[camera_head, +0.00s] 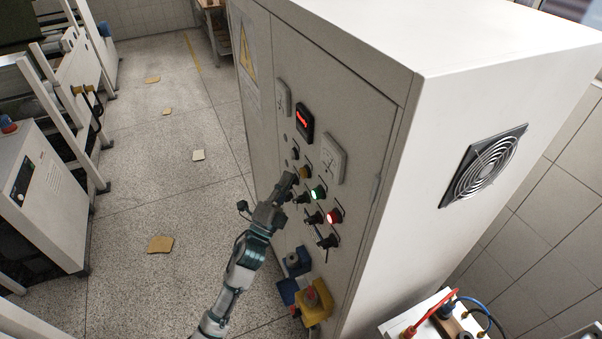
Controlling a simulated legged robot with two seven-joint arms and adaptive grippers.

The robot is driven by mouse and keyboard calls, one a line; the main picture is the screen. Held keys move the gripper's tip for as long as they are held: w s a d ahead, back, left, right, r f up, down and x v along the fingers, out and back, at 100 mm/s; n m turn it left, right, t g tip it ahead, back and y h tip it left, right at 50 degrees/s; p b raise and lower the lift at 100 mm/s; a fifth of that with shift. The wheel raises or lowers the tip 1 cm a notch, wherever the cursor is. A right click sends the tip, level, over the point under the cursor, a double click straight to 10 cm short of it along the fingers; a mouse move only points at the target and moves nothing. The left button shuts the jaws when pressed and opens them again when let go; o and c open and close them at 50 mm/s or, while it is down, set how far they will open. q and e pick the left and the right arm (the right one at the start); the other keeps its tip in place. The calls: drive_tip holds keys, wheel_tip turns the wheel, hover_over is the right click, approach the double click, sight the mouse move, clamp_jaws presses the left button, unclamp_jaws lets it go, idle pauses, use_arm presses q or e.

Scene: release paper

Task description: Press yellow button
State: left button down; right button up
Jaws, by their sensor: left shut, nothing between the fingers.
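A white control cabinet (375,85) stands at the centre, its button panel facing left. A dull amber-yellow button (305,173) sits on the panel, above and left of a lit green button (319,192). My left gripper (287,181) is shut and empty, with its tip pointing up toward the panel just left of and below the amber button. I cannot tell whether the tip touches the panel. The gripper partly covers the controls beside it. My right gripper is not in view.
A red lit button (333,215) and black switches (326,240) sit lower on the panel. A red digital display (304,121) is above. Yellow and blue connector boxes (314,302) stick out below. Floor (205,210) left of the cabinet is mostly clear, with scattered paper pieces (160,244).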

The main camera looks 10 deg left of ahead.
use_arm(q)
drive_tip(key=s+a, duration=0.1)
drive_tip(key=a, duration=0.1)
drive_tip(key=s+a, duration=0.1)
drive_tip(key=a, duration=0.1)
drive_tip(key=shift+s+p, duration=0.3)
drive_tip(key=shift+d, duration=0.1)
idle(0.5)
